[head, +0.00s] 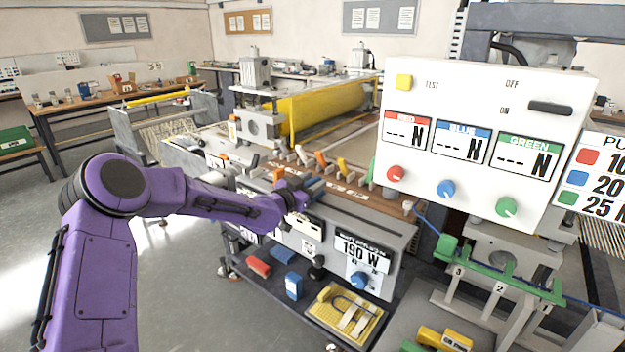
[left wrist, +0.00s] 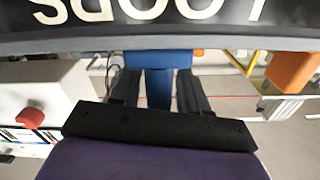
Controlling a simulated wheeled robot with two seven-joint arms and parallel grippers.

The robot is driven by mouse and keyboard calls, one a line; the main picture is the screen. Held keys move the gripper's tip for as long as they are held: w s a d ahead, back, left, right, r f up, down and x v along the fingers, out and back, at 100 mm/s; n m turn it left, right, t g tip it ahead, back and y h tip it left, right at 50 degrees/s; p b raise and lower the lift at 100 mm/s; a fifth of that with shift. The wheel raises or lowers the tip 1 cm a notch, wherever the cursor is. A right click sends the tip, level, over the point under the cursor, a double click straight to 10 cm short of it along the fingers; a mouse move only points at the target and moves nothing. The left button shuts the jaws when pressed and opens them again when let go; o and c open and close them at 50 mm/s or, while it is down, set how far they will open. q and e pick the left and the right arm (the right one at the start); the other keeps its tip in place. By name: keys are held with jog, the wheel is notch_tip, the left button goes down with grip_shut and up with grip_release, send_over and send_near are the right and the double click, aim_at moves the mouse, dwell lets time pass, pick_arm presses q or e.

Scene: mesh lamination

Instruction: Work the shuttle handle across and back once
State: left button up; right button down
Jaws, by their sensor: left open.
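A blue T-shaped handle (left wrist: 160,60), which looks like the shuttle handle, shows in the left wrist view below a dark panel edge. Its stem stands between the two dark fingers of my left gripper (left wrist: 160,92). The fingers are open, one on each side of the stem; I cannot tell whether either touches it. In the head view my left gripper (head: 308,190) is at the front edge of the machine, by its top rail, and the handle there is mostly hidden by the gripper. My right gripper is not in view.
Orange and yellow levers (head: 321,160) stand on the machine top just behind my gripper. A white control box (head: 480,130) with red, blue and green knobs stands to the right. A lower shelf holds a yellow tray (head: 318,312). Open floor lies at the left.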

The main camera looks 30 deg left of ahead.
pick_arm(q)
jog(key=shift+w, duration=0.2)
grip_shut()
jog(key=shift+d, duration=0.35)
jog(key=d+b, duration=0.1)
jog(key=d, duration=0.7)
jog(key=s+d+b, duration=0.1)
jog(key=d, duration=0.7)
jog(key=s+d+b, duration=0.1)
jog(key=d, duration=0.7)
grip_release()
jog(key=shift+d, duration=0.2)
